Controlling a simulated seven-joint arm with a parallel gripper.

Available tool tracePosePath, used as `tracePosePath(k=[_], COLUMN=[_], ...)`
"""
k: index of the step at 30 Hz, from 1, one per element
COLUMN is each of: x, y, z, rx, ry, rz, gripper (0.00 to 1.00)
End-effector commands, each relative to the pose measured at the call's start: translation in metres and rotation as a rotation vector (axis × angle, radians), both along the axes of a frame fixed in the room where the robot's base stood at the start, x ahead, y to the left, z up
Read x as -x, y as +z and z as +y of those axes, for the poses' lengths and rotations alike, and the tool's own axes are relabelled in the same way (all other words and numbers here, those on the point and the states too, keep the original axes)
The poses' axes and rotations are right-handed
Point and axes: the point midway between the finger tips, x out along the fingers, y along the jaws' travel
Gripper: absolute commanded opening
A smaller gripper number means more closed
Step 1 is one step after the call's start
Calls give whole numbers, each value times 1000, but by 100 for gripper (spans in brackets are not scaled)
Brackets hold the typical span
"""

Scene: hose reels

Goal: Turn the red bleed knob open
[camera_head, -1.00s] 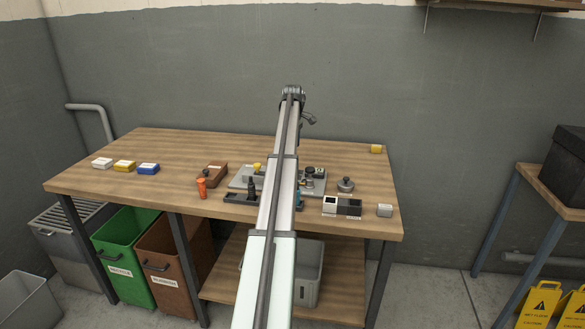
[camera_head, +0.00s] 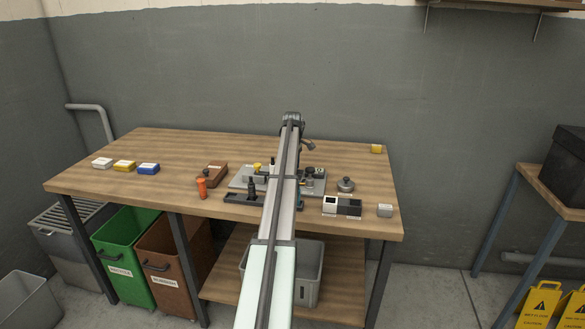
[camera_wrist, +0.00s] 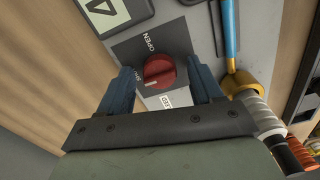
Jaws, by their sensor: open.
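The red bleed knob (camera_wrist: 160,70) shows in the wrist view on a dark plate (camera_wrist: 128,48) marked OPEN and, partly hidden, SHUT. Its white mark points to the lower left, towards the SHUT lettering. My gripper (camera_wrist: 159,82) is open, with one blue finger on each side of the knob. I see no clear contact between fingers and knob.
In the wrist view, a blue-handled rod (camera_wrist: 230,35) and a brass fitting (camera_wrist: 240,83) lie close to the right finger.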

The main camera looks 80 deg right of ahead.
Motion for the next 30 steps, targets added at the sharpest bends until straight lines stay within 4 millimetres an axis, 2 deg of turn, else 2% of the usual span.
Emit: tracePosePath(k=[3, 20, 30], x=[0, 0, 0], y=[0, 0, 0], z=[0, 0, 0], rx=[0, 0, -1], ry=[0, 0, -52], rz=[0, 0, 0], gripper=[63, 10, 9])
